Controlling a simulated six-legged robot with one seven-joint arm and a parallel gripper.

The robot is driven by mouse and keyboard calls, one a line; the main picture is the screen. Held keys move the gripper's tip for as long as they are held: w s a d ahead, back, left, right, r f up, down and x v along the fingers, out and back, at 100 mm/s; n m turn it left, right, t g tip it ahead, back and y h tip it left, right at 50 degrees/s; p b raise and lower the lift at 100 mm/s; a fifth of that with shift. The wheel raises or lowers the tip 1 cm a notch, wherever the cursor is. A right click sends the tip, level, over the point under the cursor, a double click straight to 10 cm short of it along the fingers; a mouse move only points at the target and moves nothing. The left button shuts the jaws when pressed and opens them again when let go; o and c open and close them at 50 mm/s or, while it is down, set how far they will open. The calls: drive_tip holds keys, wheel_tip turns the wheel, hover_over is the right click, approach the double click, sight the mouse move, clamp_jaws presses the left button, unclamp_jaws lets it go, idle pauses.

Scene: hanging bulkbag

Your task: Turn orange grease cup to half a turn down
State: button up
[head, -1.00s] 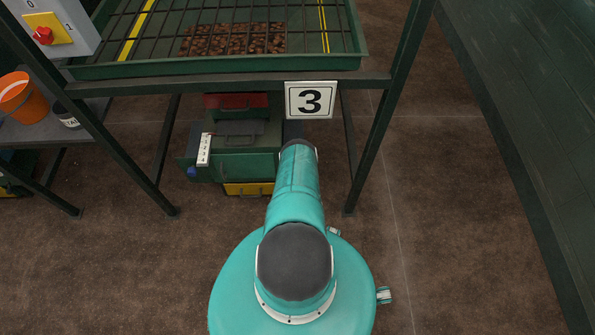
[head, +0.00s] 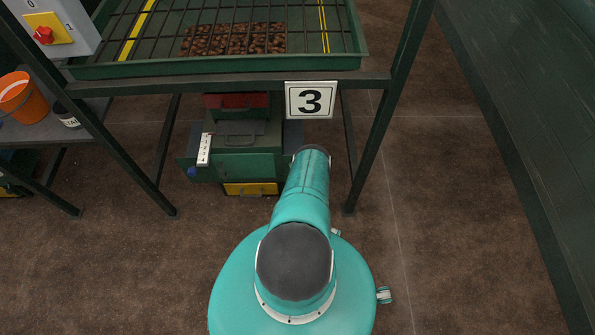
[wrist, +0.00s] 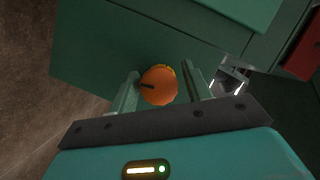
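The orange grease cup (wrist: 160,88) shows in the wrist view as a round cap with a dark mark on its left side. A little yellow shows behind its upper right edge. My gripper (wrist: 160,84) is open, with one finger left of the cup and one right of it. A gap shows between the cup and each finger, though depth is hard to judge. In the head view my arm hides the gripper, and the grease cup is not seen.
The green machine (head: 235,165) stands under the table (head: 230,85), between its legs. It has a yellow drawer (head: 250,189) and a white scale strip (head: 204,149). An orange bucket (head: 20,98) stands on a shelf at left. Floor is clear at right.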

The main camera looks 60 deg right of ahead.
drive_tip(key=shift+o, duration=0.4)
drive_tip(key=shift+s, duration=0.1)
drive_tip(key=shift+s+a, duration=0.15)
drive_tip(key=v, duration=1.3)
drive_tip(key=shift+a, duration=0.15)
drive_tip(key=shift+r, duration=0.2)
